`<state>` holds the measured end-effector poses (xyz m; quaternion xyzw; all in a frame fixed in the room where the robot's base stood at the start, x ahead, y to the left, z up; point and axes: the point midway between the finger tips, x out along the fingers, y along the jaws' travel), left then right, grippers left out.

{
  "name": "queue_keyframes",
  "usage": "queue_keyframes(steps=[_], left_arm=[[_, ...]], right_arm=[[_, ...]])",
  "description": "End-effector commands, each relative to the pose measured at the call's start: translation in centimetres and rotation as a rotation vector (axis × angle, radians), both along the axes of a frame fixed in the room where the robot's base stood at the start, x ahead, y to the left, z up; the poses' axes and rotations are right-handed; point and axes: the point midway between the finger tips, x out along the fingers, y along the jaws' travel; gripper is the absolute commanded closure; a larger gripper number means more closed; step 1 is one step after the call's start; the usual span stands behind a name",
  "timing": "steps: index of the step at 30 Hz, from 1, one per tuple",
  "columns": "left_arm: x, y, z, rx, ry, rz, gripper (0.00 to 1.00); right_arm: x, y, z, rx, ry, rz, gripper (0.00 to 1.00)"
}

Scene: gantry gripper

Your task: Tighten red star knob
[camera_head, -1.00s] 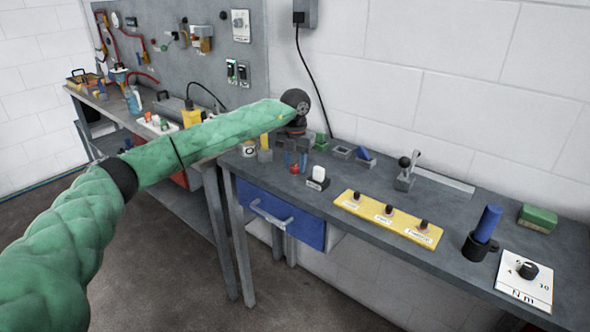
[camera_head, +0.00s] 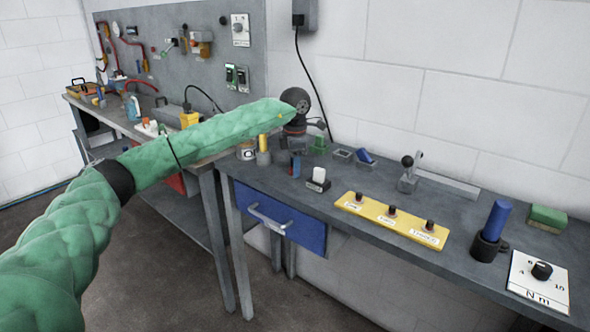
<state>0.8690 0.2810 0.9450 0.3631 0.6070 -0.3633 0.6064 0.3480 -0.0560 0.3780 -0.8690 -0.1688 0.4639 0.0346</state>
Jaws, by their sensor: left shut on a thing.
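My left arm's green sleeve reaches across from the left to a black wrist above the back bench. Below it my left gripper (camera_head: 295,165) points down, its narrow blue-tipped fingers close together near the bench top. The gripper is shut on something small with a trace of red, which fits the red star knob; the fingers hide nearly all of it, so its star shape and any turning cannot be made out. My right gripper is out of view.
A white block in a dark holder (camera_head: 318,179) stands just right of the gripper. A yellow panel (camera_head: 391,220) with several knobs lies further right. A blue drawer (camera_head: 276,216) is below.

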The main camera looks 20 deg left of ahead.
Motion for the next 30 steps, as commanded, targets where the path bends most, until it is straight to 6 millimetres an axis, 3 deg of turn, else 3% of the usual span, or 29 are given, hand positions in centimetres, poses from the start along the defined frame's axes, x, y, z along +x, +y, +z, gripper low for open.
queue_keyframes(steps=[3, 14, 30], left_arm=[[0.1, 0.1, 0.2, -0.001, -0.006, -0.107, 0.88], [0.1, 0.1, 0.2, -0.001, -0.007, -0.449, 0.88], [0.0, 0.2, 0.2, 0.001, -0.006, -0.961, 0.88]], right_arm=[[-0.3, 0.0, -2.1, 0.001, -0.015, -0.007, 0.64], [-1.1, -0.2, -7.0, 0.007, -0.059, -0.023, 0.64], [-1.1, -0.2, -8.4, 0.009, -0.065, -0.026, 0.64]])
